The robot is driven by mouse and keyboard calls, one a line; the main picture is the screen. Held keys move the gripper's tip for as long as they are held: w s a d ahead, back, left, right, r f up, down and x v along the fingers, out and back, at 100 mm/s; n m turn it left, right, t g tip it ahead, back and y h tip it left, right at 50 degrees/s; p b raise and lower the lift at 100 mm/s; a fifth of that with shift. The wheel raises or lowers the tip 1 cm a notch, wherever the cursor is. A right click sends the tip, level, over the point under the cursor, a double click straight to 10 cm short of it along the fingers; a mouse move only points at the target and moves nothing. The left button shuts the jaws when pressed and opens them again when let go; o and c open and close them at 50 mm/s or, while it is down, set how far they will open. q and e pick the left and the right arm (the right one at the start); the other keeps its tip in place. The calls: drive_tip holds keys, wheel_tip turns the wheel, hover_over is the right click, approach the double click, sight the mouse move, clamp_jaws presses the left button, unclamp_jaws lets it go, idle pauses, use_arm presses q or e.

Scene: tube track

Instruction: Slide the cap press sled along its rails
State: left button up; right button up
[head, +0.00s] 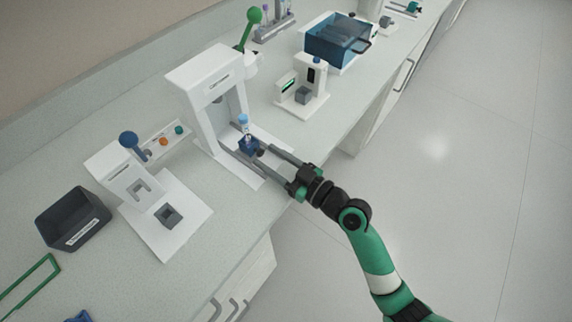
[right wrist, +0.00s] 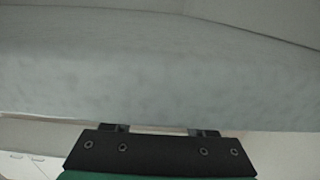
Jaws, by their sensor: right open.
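The white cap press (head: 205,85) stands on the bench as an arch, with a green-knobbed lever (head: 254,16) at its far side. Its dark blue sled (head: 249,147) sits on the base in front of the arch opening, between grey rails (head: 236,160). An upright tube with a light blue cap (head: 243,119) stands in the sled. My left gripper is in neither view.
A white station with a blue-knobbed lever (head: 128,140) and a dark bin (head: 72,218) stand left of the press. A small white device (head: 312,85) and a blue-lidded box (head: 337,40) stand to the right. The floor (head: 460,130) beyond the bench edge is clear.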

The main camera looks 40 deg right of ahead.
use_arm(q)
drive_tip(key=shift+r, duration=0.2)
use_arm(e)
drive_tip(key=v, duration=1)
drive_tip(key=shift+s, duration=0.3)
drive_tip(key=shift+d, duration=0.1)
